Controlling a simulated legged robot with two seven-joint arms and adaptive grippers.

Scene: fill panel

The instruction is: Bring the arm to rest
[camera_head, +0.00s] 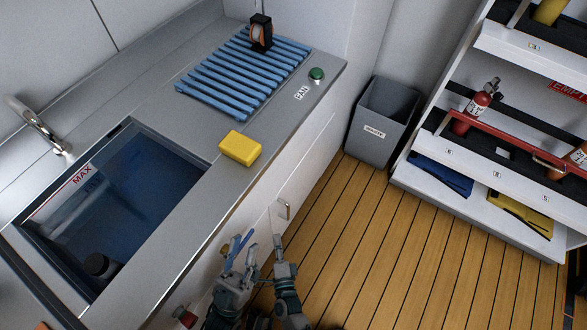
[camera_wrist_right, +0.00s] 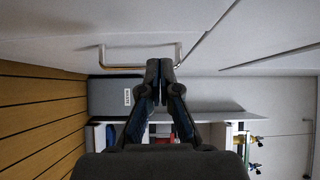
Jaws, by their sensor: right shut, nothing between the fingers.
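My right gripper (camera_head: 279,240) is low in the head view, in front of the counter's cabinet face. In the right wrist view its fingers (camera_wrist_right: 159,68) are together with nothing between them. A metal bar handle (camera_head: 286,209) is on the cabinet face just beyond it. The handle also shows in the right wrist view (camera_wrist_right: 116,67), behind the fingertips; I cannot tell how close they are. My left gripper (camera_head: 242,245) is beside the right one, close to the cabinet face. Its fingers are small and overlapped in the picture, so their opening is unclear.
The counter holds a water-filled sink (camera_head: 150,195), a yellow sponge (camera_head: 240,148), a blue slatted rack (camera_head: 235,80) and a green button (camera_head: 317,74). A grey waste bin (camera_head: 377,130) stands at the counter's end. Shelves (camera_head: 500,150) stand right. The wooden floor (camera_head: 390,250) is clear.

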